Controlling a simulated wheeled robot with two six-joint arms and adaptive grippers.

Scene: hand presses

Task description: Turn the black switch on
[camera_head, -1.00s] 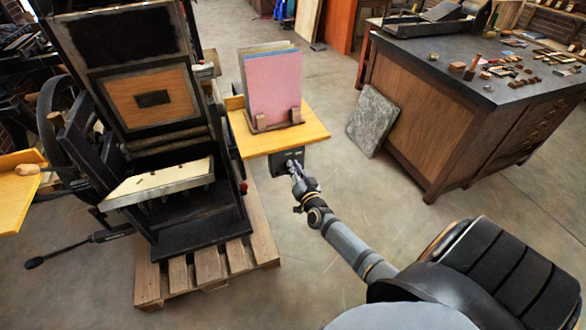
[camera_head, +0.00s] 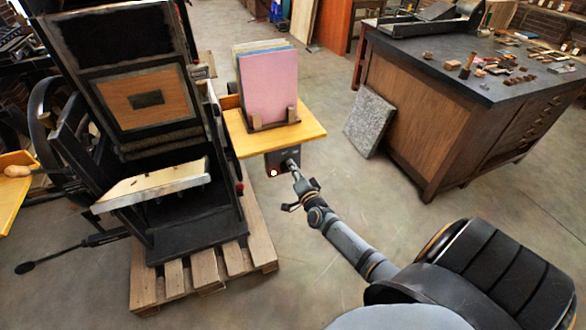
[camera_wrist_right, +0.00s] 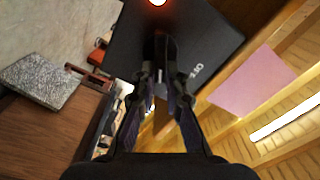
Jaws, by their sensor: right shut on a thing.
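A dark switch box (camera_head: 280,160) hangs under the front edge of the yellow side shelf. In the right wrist view the box (camera_wrist_right: 205,40) fills the top middle and bears "OFF" lettering. A glowing lamp (camera_head: 273,173) shows on the box's lower left, and it also shows in the wrist view (camera_wrist_right: 157,2). The black switch (camera_wrist_right: 160,45) stands out from the box's face. My right gripper (camera_wrist_right: 160,88) is shut on the switch, which its fingers partly hide. In the head view this gripper (camera_head: 294,170) reaches the box from the lower right. My left gripper is out of view.
The black hand press (camera_head: 195,235) stands left on a wooden pallet (camera_head: 262,235). The yellow shelf (camera_head: 310,131) above the box holds upright coloured sheets (camera_head: 270,85). A stone slab (camera_head: 368,120) leans on the cabinet (camera_head: 420,130) at right. Bare floor lies between.

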